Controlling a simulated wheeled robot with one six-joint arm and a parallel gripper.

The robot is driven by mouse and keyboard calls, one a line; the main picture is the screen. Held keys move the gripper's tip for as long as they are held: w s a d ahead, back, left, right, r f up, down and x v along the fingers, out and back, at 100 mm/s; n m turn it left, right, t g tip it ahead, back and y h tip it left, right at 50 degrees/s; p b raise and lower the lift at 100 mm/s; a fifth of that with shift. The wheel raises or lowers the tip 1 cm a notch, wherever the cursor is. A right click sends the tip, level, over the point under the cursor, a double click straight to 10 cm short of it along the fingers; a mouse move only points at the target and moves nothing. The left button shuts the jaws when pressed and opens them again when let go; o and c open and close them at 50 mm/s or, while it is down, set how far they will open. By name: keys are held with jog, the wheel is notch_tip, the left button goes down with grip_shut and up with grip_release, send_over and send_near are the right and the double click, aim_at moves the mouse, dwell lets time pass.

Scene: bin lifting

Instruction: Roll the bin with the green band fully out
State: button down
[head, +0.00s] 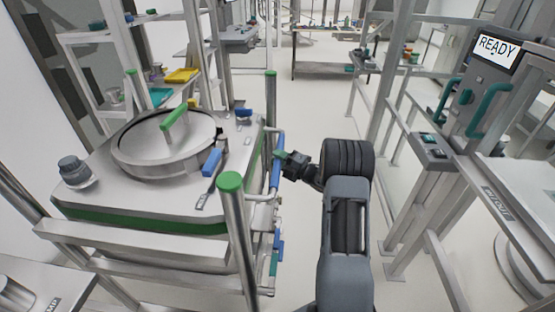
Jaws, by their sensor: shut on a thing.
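The bin with the green band (140,221) stands at the left in the head view. It is a silver steel container with a round lid, a green lid handle and green-capped posts. It sits inside a metal frame. A blue vertical handle bar (276,165) is on its right side. My gripper (284,161) is at this bar and is shut on it. The fingertips are small and partly hidden by the bar. The bin's wheels and lower body are out of sight.
A steel frame with a READY panel (495,48) and teal handles stands at the right. Shelves (95,38) with coloured items are behind the bin. A workbench (330,38) is at the back. The floor (310,110) between the bin and the right frame is clear.

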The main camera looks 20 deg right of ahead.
jog(key=shift+s+d+f+b, duration=0.3)
jog(key=shift+d+b, duration=0.2)
jog(key=shift+b, duration=0.35)
jog(key=shift+s+d+r+b, duration=0.15)
jog(key=shift+s+d, duration=0.15)
jog(key=shift+d, duration=0.25)
jog(key=shift+s+d+r+b, duration=0.15)
jog(key=shift+s+d, duration=0.15)
jog(key=shift+d, duration=0.25)
jog(key=c, duration=1.2)
grip_release()
jog(key=shift+d, duration=0.1)
jog(key=shift+c, duration=0.2)
jog(key=o, duration=0.4)
jog(key=shift+w+a, duration=0.15)
jog(key=shift+a, duration=0.25)
jog(key=b+v, duration=0.2)
jog(key=v, duration=1.2)
jog(key=shift+a, duration=0.15)
